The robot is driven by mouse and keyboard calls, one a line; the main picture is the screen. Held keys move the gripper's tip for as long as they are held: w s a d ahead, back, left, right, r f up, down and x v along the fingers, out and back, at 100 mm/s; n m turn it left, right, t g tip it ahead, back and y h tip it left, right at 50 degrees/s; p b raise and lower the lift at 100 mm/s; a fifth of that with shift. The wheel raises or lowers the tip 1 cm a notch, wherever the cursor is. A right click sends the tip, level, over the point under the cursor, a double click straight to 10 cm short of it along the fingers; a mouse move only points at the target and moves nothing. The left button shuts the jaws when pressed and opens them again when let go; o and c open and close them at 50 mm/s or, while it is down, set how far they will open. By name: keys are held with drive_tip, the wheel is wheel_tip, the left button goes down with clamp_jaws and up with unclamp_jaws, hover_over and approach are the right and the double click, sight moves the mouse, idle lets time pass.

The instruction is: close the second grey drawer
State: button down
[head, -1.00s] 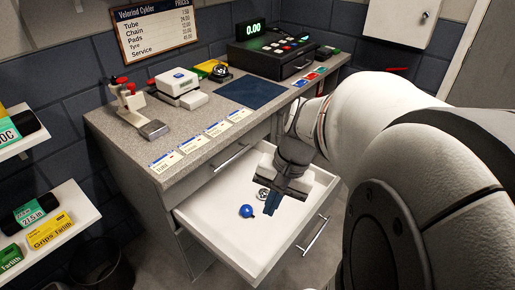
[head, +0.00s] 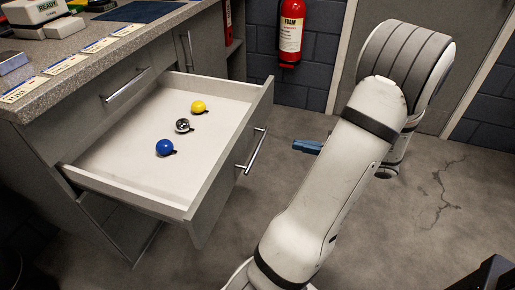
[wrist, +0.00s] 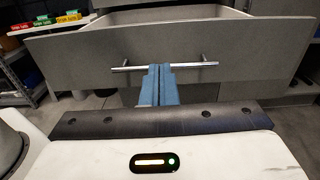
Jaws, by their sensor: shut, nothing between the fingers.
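The second grey drawer (head: 215,200) is pulled well out of the counter in the head view. A blue ball (head: 164,148), a silver-and-black ball (head: 182,125) and a yellow ball (head: 198,106) lie inside it. Its front with the bar handle (head: 252,150) faces my arm; the front (wrist: 235,45) and the handle (wrist: 190,65) also show in the wrist view. My gripper (head: 297,145) is shut and empty, a little to the right of the handle in the head view. In the wrist view its blue fingers (wrist: 158,70) point at the front and overlap the handle's middle; contact is unclear.
The grey counter (head: 60,62) stands above, with a shut upper drawer and its handle (head: 127,85). A red fire extinguisher (head: 290,35) hangs on the back wall.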

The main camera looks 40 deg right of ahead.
sight(245, 133)
drive_tip(key=b+x, duration=0.2)
drive_tip(key=x, duration=0.4)
drive_tip(key=b+x, duration=0.2)
drive_tip(key=x, duration=0.4)
drive_tip(key=shift+w+d+f+b, duration=0.1)
drive_tip(key=shift+w+f+b, duration=0.1)
drive_tip(key=shift+w+b, duration=0.15)
drive_tip(key=shift+w+a+r, duration=0.1)
drive_tip(key=shift+w+a, duration=0.1)
drive_tip(key=shift+w, duration=0.25)
